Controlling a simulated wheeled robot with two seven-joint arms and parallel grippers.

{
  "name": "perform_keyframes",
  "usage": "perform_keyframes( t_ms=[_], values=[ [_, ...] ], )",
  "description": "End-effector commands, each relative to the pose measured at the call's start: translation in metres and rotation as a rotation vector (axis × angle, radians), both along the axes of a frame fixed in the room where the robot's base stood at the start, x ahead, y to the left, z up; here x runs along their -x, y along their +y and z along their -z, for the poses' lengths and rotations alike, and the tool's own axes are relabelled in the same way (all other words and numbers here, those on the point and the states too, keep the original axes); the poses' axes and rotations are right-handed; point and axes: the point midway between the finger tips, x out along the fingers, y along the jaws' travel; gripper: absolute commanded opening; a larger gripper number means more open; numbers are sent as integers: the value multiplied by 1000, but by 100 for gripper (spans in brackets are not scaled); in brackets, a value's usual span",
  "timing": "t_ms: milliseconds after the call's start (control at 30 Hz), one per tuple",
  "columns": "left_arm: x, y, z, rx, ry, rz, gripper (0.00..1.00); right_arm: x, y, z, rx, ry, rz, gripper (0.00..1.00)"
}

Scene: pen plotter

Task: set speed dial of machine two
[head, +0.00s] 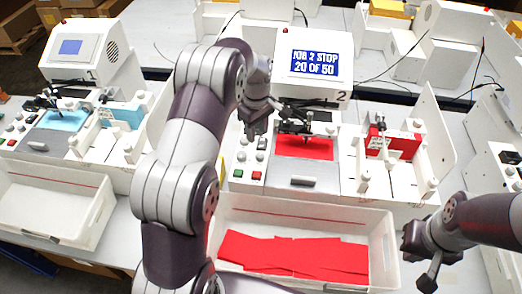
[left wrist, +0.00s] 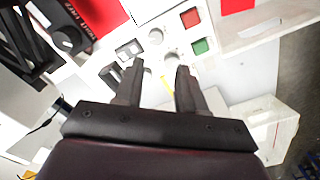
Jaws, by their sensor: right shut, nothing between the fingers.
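Machine two (head: 312,78) stands in the middle, with a blue screen (head: 315,63) reading "JOB 2 STOP 20 OF 50". Its control panel has pale round knobs (head: 262,143), a red button (head: 257,176) and a green button (head: 238,173). My left gripper (head: 251,136) is above this panel, pointing down. In the left wrist view its fingers (left wrist: 160,70) are apart with nothing between them; pale knobs (left wrist: 156,37) (left wrist: 171,60) show just beyond the fingertips. I cannot read which knob is the speed dial. My right gripper (head: 426,278) is shut and empty at lower right.
A red sheet (head: 305,146) lies under machine two's pen carriage (head: 295,127). A white bin (head: 385,235) with red sheets (head: 295,255) stands in front. Machine one (head: 75,60), with a light-blue sheet, is at left. My left arm crosses between the machines.

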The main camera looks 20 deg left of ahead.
Motion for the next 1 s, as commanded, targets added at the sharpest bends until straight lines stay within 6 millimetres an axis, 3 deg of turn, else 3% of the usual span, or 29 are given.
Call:
perform_keyframes(
  t_ms=[200, 400, 600, 833, 867, 967, 1000],
  values=[
    [2, -1, 54, 1, 6, 3, 40, 0, 0, -26, 0, 0, 0, 0],
    [0, -1, 90, 0, 2, 3, 40, 0, 0, -36, 0, 0, 0, 0],
    [-1, -1, 104, 0, -1, 4, 40, 0, 0, -39, 0, 0, 0, 0],
    [-1, -1, 105, 0, -1, 4, 40, 0, 0, -38, 0, 0, 0, 0],
    [-1, -1, 105, 0, -1, 4, 33, 0, 0, -38, 0, 0, 0, 0],
    [-1, -1, 105, 0, -1, 4, 0, 0, 0, -38, 0, 0, 0, 0],
    [-1, -1, 105, -1, -1, 4, 0, 0, 0, -38, 0, 0, 0, 0]
  ],
)
